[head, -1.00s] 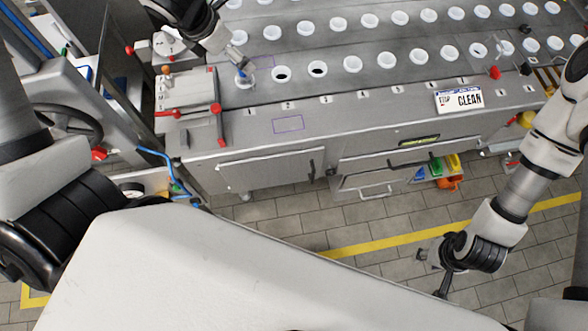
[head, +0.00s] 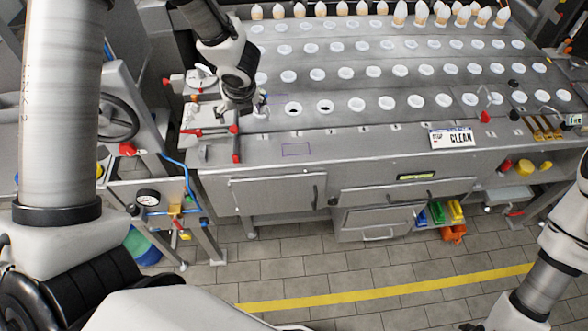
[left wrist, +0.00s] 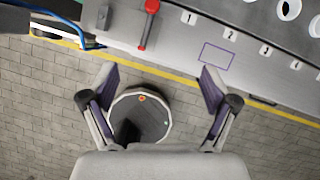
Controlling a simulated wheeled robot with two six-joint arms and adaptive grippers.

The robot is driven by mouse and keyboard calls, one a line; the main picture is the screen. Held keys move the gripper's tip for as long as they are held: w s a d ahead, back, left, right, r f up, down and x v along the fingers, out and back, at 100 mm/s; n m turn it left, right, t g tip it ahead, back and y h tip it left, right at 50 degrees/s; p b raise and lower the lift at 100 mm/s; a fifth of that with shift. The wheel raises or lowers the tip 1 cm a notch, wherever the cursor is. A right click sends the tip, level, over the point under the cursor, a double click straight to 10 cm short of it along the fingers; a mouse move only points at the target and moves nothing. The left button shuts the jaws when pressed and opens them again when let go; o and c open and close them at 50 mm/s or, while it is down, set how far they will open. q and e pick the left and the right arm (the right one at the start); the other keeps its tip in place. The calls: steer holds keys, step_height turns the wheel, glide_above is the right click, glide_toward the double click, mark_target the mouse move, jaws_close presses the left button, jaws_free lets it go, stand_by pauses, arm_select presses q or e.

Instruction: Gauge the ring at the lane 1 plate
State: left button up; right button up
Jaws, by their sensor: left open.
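The lane 1 plate (head: 262,111) is a pale round ring seat at the near left of the steel deck, partly covered by my left gripper (head: 260,101). That gripper hangs over or just beside it in the head view; contact cannot be told. In the left wrist view, my left gripper (left wrist: 159,72) is open, its two padded fingers wide apart with nothing between them. The lane 1 label (left wrist: 188,18) shows near the top there; the lane 1 plate is out of that view. I cannot single out a loose ring. My right gripper is out of view.
Plates for lanes 2 (head: 293,108) and 3 (head: 325,106) have dark centres. A red-handled fixture (head: 207,130) stands left of lane 1. A purple outlined rectangle (head: 296,149) marks bare deck in front. A CLEAN sign (head: 452,138) sits right.

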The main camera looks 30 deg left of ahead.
arm_select(q)
steer(key=d+f+n+g+h+b, duration=0.2)
steer(key=d+f+n+g+b, duration=0.4)
steer(key=n, duration=1.8)
steer(key=s+d+f+g, duration=0.1)
steer(key=d+f, duration=0.4)
steer(key=d, duration=0.3)
steer(key=shift+d+f+g+h, duration=0.15)
steer(key=shift+g+h, duration=0.15)
